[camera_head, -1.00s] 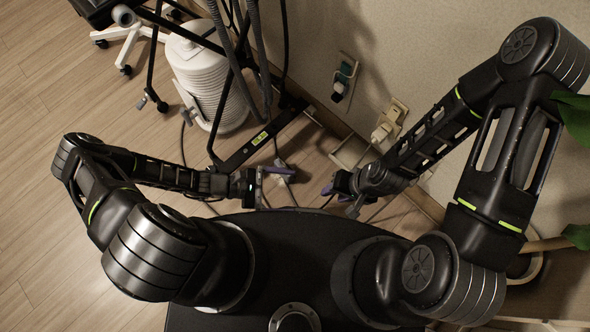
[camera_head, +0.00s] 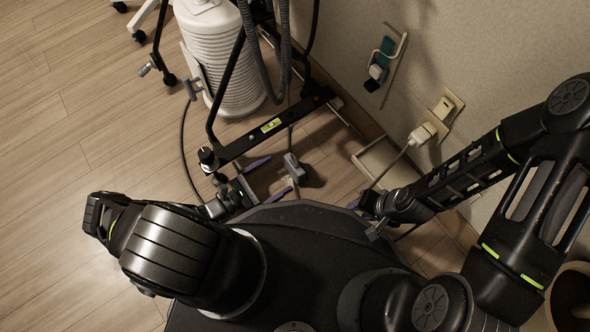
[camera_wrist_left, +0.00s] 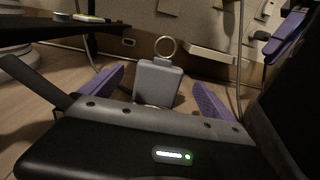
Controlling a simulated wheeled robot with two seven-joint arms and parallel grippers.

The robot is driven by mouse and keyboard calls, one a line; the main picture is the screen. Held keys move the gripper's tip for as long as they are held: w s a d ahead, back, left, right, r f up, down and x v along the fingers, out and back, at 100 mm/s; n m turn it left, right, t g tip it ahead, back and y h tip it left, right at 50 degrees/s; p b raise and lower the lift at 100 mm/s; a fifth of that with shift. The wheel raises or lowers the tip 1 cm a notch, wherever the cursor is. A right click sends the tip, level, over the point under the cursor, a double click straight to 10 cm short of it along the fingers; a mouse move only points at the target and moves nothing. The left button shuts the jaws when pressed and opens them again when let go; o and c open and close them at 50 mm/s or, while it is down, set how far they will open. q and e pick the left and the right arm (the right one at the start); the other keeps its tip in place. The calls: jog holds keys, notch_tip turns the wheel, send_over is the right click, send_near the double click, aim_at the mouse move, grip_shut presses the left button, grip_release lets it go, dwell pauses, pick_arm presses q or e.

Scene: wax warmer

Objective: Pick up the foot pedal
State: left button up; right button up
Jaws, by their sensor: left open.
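The foot pedal (camera_head: 293,168), a small grey block, lies on the floor between the black stand and my body. In the left wrist view the pedal (camera_wrist_left: 157,84) appears as a grey box with a ring on top. My left gripper (camera_head: 268,178) is open, its purple fingers pointing toward the pedal. In the left wrist view the left gripper's fingers (camera_wrist_left: 158,83) stand apart, one on either side of the pedal in the picture; contact is not visible. My right gripper (camera_head: 359,205) is low near the wall, partly hidden, and its opening cannot be made out.
A black stand (camera_head: 240,147) has a foot bar close behind the left gripper. A white ribbed canister (camera_head: 232,75) stands beyond it. A wall outlet with a plug (camera_head: 422,133) and its cord are at the right. Wooden floor (camera_head: 90,110) is open at the left.

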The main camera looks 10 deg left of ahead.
aim_at(291, 167)
pick_arm(q)
jog(key=shift+w+d, duration=0.5)
jog(key=shift+w, duration=0.05)
jog(key=shift+w+d+b, duration=0.3)
jog(key=shift+w+d, duration=0.05)
jog(key=shift+w, duration=0.05)
jog(key=b+x, duration=0.2)
jog(key=x, duration=0.2)
jog(key=shift+w+d, duration=0.2)
jog(key=shift+d, duration=0.15)
jog(key=shift+w+d+r, duration=0.1)
jog(key=shift+w+r, duration=0.05)
jog(key=shift+w, duration=0.05)
